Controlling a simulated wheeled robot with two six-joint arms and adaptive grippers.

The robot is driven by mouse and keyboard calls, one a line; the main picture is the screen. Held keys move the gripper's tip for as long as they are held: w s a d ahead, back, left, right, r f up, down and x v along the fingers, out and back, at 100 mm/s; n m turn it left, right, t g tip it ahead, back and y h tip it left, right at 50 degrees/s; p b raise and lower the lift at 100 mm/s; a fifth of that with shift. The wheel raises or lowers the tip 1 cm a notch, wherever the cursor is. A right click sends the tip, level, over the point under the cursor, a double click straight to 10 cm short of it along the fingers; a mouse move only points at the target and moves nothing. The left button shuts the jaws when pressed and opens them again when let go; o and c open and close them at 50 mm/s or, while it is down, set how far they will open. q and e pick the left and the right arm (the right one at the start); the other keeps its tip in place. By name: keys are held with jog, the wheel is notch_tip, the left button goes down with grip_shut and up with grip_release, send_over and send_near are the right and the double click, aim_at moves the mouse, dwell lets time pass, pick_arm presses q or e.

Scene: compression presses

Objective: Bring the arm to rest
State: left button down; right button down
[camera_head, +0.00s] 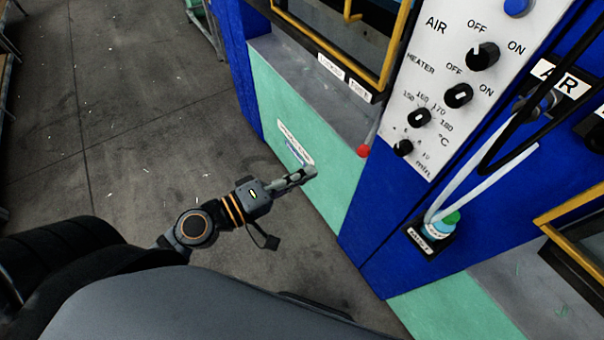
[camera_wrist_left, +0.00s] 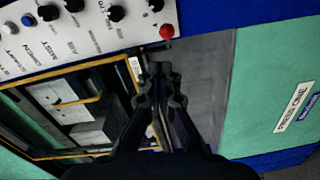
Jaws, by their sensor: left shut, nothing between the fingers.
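My left gripper (camera_head: 302,176) is shut and empty. In the head view it is in front of the press's green lower panel (camera_head: 275,105), below the red ball knob (camera_head: 363,151). It also shows in the left wrist view (camera_wrist_left: 160,72), with its fingers together over the grey ledge (camera_wrist_left: 205,75) of the press. The red knob (camera_wrist_left: 167,32) shows just beyond the fingertips there; I cannot tell the gap between them. My left arm comes in from the left of the head view. My right gripper is in neither view.
A white control panel (camera_head: 440,120) with several black knobs is on the blue press frame. A yellow-framed opening (camera_head: 388,60) is left of it. Hoses run to a green-topped fitting (camera_head: 440,226) at right. Bare concrete floor (camera_head: 130,120) lies free at left.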

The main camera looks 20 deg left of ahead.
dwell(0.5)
pick_arm(q)
jog(key=shift+d, duration=0.1)
jog(key=a+f+m+g+y, duration=0.1)
jog(key=a+f+y, duration=0.35)
jog(key=f, duration=0.75)
jog(key=a+f+g+y, duration=0.1)
jog(key=a+f+g, duration=0.1)
jog(key=a+f, duration=0.7)
jog(key=a+f+m+g+y, duration=0.1)
jog(key=a+f+y, duration=0.2)
jog(key=f, duration=1.1)
jog(key=s+a+f+m+g+y, duration=0.3)
jog(key=s+f+g, duration=0.2)
jog(key=s+f, duration=1)
jog(key=s+d+f+m+g, duration=0.2)
jog(key=s+f+m+g, duration=0.1)
jog(key=s+f, duration=0.6)
jog(key=shift+s+d+m+g+p, duration=0.3)
jog(key=shift+s+d+p, duration=0.1)
jog(key=shift+s, duration=0.65)
